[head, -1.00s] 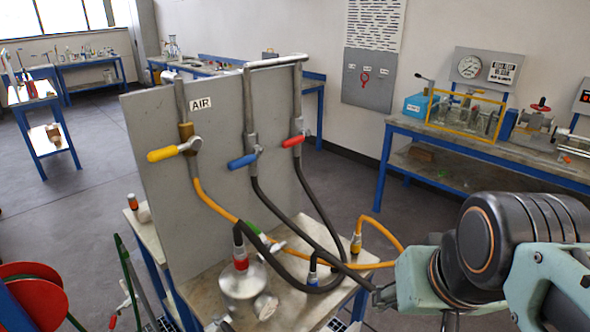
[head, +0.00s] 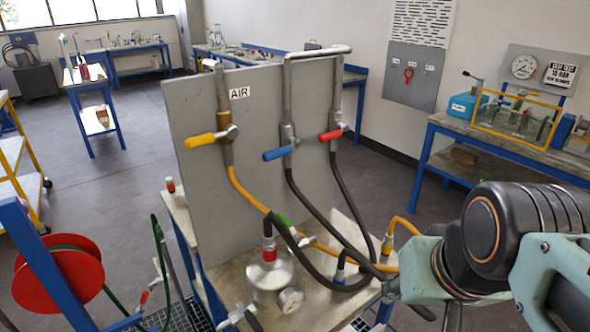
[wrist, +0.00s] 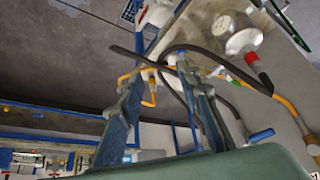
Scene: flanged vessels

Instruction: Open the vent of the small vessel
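The small vessel (head: 268,281) is a silver metal pot on the bench, with a red-collared hose fitting (head: 269,253) on top and a round gauge (head: 290,300) on its front right. A small fitting with a dark handle (head: 250,319) shows at its lower left, partly cut by the frame edge; I cannot tell whether it is the vent. The vessel (wrist: 243,42) is also at the upper right in the wrist view. My gripper (head: 388,290) is right of the vessel, apart from it. In the wrist view its two fingers (wrist: 157,78) stand apart with nothing clearly gripped.
A grey panel labelled AIR (head: 255,135) stands behind the vessel, with yellow (head: 200,140), blue (head: 277,153) and red (head: 331,135) valve handles. Black and orange hoses loop between vessel and gripper. A red hose reel (head: 60,275) stands left. Open floor lies behind.

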